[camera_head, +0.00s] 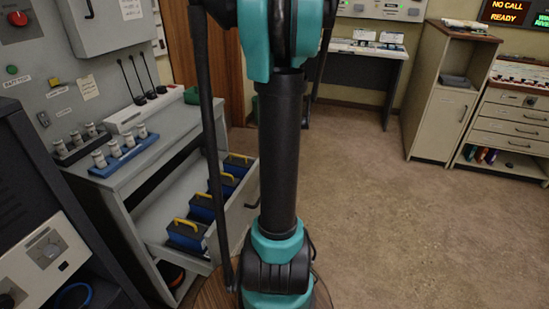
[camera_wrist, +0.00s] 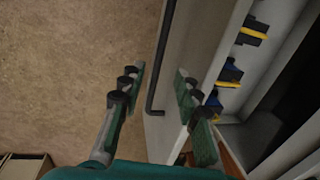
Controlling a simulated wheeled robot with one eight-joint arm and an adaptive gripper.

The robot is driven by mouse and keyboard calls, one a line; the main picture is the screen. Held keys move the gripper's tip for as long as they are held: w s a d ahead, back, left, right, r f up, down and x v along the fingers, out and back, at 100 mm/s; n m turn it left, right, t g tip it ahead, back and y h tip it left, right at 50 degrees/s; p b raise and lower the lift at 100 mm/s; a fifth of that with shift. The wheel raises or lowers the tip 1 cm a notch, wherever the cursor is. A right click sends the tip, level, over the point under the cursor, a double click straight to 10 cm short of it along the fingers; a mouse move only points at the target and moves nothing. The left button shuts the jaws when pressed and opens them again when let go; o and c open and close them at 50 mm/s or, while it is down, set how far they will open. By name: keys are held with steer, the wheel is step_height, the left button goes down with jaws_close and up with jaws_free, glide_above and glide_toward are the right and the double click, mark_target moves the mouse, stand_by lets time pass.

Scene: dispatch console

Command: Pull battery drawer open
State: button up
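The battery drawer (camera_head: 235,213) is pulled well out of the grey cabinet on the left in the head view. Several blue batteries with yellow handles (camera_head: 187,235) stand inside it. In the wrist view the drawer's pale front (camera_wrist: 207,35) runs up the picture, with a dark bar handle (camera_wrist: 162,60) on it. My gripper (camera_wrist: 155,90) is open, its fingers spread on either side of the handle's lower end in the picture. Neither finger visibly closes on the handle. In the head view my arm hides the gripper and part of the drawer front.
Small jars (camera_head: 115,152) on a blue rack stand on the cabinet top (camera_head: 180,118). A dark console (camera_head: 50,215) stands at the near left. The brown floor (camera_head: 400,220) is clear to the right, up to the beige cabinets (camera_head: 440,110).

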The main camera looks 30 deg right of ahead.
steer(key=shift+s+d+r, duration=0.1)
steer(key=shift+r, duration=0.65)
steer(key=shift+s+d+r, duration=0.15)
steer(key=shift+r, duration=0.65)
steer(key=shift+s+d+r, duration=0.1)
steer(key=shift+r, duration=0.65)
